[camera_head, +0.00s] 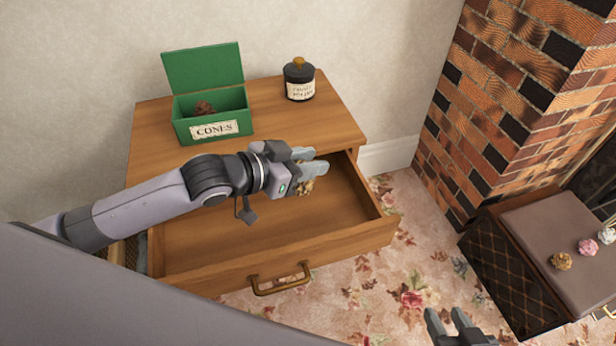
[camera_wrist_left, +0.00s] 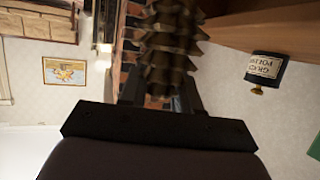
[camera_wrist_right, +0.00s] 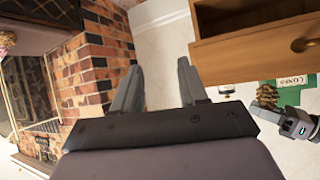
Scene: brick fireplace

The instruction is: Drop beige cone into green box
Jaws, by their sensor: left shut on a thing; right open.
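The green box (camera_head: 183,130), labelled CONES, stands open on the wooden cabinet top with its lid up and a dark brown cone (camera_head: 203,109) inside. A corner of the box shows in the left wrist view (camera_wrist_left: 314,149). My left gripper (camera_head: 314,168) is shut on the beige cone (camera_head: 305,188), above the open drawer, right of and lower in the picture than the box. The cone is partly hidden by the fingers in the head view; it fills the top middle of the left wrist view (camera_wrist_left: 171,45). My right gripper (camera_head: 452,326) is open and empty above the carpet.
A black jar (camera_head: 299,80) stands on the cabinet top right of the box. The open drawer (camera_head: 215,263) looks empty where visible. A brown chest (camera_head: 545,215) at the right bears a tan cone (camera_head: 561,261), a pink cone (camera_head: 588,247) and a white cone (camera_head: 607,236), beside the brick fireplace.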

